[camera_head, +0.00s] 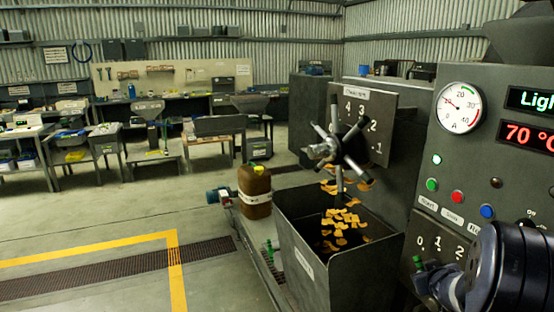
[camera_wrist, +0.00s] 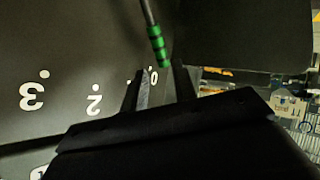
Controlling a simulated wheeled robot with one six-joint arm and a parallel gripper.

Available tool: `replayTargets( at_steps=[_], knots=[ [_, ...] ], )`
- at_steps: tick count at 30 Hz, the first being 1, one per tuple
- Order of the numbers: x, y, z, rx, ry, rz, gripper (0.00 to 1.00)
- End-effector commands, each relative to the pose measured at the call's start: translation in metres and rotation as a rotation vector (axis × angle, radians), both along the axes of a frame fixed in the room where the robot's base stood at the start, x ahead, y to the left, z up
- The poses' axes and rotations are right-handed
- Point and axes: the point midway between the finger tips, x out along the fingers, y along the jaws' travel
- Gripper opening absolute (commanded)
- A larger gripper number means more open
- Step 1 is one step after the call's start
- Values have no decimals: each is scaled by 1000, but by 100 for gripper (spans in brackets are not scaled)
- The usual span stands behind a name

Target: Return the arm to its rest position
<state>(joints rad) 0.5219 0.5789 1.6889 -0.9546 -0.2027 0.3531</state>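My arm's dark end (camera_head: 510,265) is at the lower right in the head view, by the dark panel (camera_head: 432,240) marked 0, 1 and 2. In the wrist view the two dark fingers of my gripper (camera_wrist: 163,75) stand apart with an empty gap between them. A thin lever with a green banded grip (camera_wrist: 159,45) is just beyond the fingertips, near the 0 mark. I see no grip on it, though whether a fingertip touches it is unclear.
A control cabinet (camera_head: 475,150) with a gauge, buttons and displays stands close at right. A star-handled choke wheel (camera_head: 338,148) is above a dark bin (camera_head: 308,240) with orange flakes falling into it. A brown jug (camera_head: 254,190) stands left of the bin. Open floor (camera_head: 90,225) lies left.

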Motion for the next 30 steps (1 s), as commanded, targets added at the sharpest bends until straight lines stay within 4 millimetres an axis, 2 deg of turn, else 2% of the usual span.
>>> replayTargets(
  at_steps=[1,3,19,21,30],
  knots=[
    [10,-3,-10,2,3,1,27],
    [20,-7,-17,1,1,1,27],
    [87,-30,-58,1,-1,1,27],
    [85,-32,-62,7,-21,-2,27],
    [79,-34,-53,39,-94,-1,27]
  ],
)
